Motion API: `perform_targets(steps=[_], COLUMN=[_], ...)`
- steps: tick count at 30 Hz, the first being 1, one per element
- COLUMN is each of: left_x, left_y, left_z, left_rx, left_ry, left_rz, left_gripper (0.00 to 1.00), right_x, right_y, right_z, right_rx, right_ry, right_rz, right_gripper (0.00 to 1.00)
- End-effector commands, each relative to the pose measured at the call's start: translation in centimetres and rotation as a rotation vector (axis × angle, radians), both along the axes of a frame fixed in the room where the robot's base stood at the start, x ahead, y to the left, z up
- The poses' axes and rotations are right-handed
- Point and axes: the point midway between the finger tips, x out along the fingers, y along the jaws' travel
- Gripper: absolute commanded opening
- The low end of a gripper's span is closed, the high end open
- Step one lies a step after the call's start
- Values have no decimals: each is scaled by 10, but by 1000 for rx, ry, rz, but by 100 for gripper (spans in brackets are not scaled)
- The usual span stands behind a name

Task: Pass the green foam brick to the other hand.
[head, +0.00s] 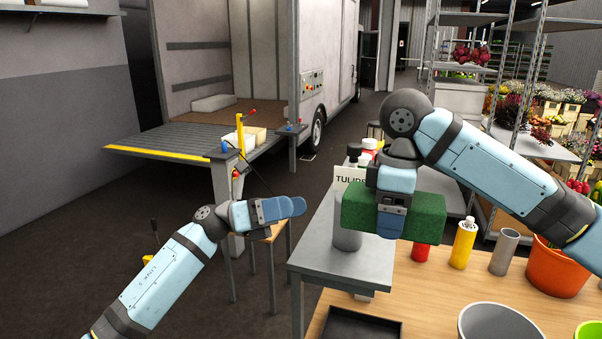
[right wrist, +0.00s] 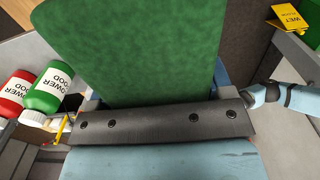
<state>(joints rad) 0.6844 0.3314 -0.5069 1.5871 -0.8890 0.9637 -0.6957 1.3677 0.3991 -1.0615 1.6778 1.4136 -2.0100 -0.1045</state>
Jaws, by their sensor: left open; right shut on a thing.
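The green foam brick (head: 424,217) is a dark green block held level in the air above the grey table, in the middle right of the head view. My right gripper (head: 391,214) is shut on its middle, with brick showing on both sides. In the right wrist view the brick (right wrist: 130,50) fills the top centre, in front of the gripper's dark bar. My left gripper (head: 290,207) is open and empty, to the left of the brick and clearly apart from it. The gap between its fingers is hard to see from this angle.
Under and behind the brick are a grey table (head: 340,262) with a grey cylinder and a TULIPS sign (head: 349,178). A yellow bottle (head: 463,243), a grey tube (head: 504,252) and an orange pot (head: 556,268) stand right. A black tray (head: 358,329) lies in front. Air between the grippers is free.

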Motion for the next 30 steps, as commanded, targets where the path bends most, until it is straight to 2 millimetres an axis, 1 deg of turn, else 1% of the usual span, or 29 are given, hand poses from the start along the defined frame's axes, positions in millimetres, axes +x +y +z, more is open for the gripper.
perform_targets(steps=[1, 3, 7, 12, 17, 20, 23, 30], left_x=[1, -1, -1, 1, 2, 0, -4, -18], left_y=[-8, -16, -25, -25, -25, -32, -44, -85], left_z=[16, 29, 48, 64, 68, 66, 60, 43], left_rx=[68, 172, 350, 516, 581, 588, 586, 584], left_ry=[-98, -228, -423, -572, -624, -630, -629, -628], left_rz=[-41, -101, -196, -280, -312, -318, -318, -317], left_gripper=[100, 100, 100, 100, 100, 100, 100, 100], right_x=[0, 0, 0, 0, 0, 0, 0, 0], right_y=[0, 0, 0, 0, 0, 0, 0, 0], right_z=[0, 0, 0, 0, 0, 0, 0, 0], right_rx=[0, 0, 0, 0, 0, 0, 0, 0], right_ry=[0, 0, 0, 0, 0, 0, 0, 0], right_rz=[0, 0, 0, 0, 0, 0, 0, 0], right_gripper=[51, 51, 51, 51, 51, 51, 51, 51])
